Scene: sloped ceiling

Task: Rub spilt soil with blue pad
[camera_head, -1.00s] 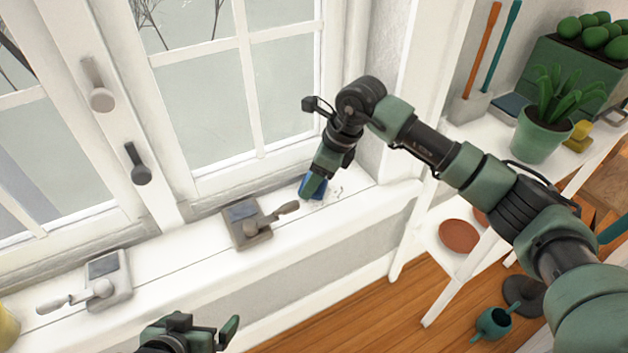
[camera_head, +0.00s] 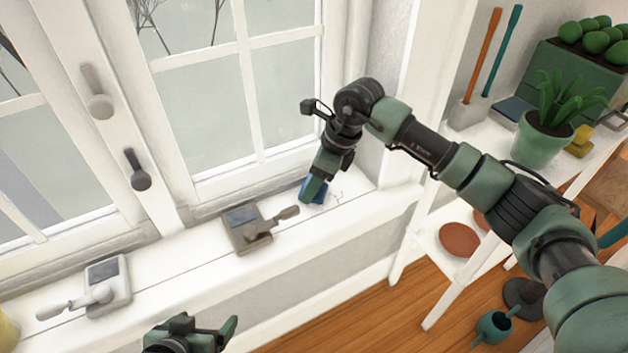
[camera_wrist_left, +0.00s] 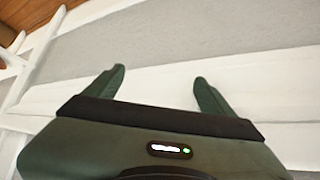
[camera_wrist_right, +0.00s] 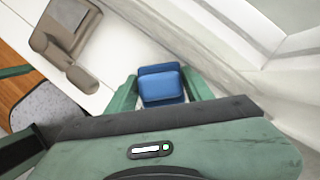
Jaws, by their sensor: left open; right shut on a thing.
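The blue pad (camera_head: 318,190) is in my right gripper (camera_head: 313,192), down on the white window sill (camera_head: 180,252) near its right end. In the right wrist view the pad (camera_wrist_right: 162,84) sits between the two green fingers (camera_wrist_right: 160,95). Faint marks of spilt soil (camera_head: 338,195) lie on the sill just right of the pad; much of that spot is hidden by the gripper. My left gripper (camera_head: 205,338) is open and empty at the bottom of the head view, in front of the sill. The left wrist view shows its fingers (camera_wrist_left: 160,85) spread apart.
A brown window crank (camera_head: 255,230) stands on the sill left of the pad, and a pale one (camera_head: 100,288) further left. At the right, white shelves (camera_head: 440,210) hold a potted plant (camera_head: 545,130) and tools. A teal watering can (camera_head: 493,328) stands on the floor.

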